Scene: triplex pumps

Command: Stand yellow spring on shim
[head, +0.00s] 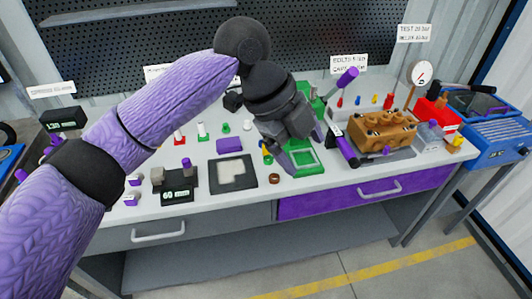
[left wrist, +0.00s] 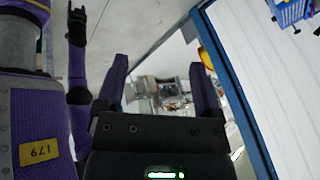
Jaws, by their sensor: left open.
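My left gripper (head: 302,150) hangs over the middle of the bench, fingers pointing down, above and in front of a green tray (head: 306,170). The left wrist view shows its two purple fingers (left wrist: 158,70) apart with nothing between them. A small yellow piece (head: 266,149) stands just left of the gripper, partly hidden by it; it may be the yellow spring, but its coils cannot be made out. A small brown ring (head: 274,179) lies near the front edge. I cannot tell which piece is the shim. The right gripper cannot be made out clearly.
A black-framed pad (head: 218,174) and a scale (head: 176,186) reading 60 lie left of the gripper. A brown pump block (head: 385,132), gauge (head: 420,73) and red box (head: 435,112) stand at the right. Several small coloured pieces stand along the back of the bench.

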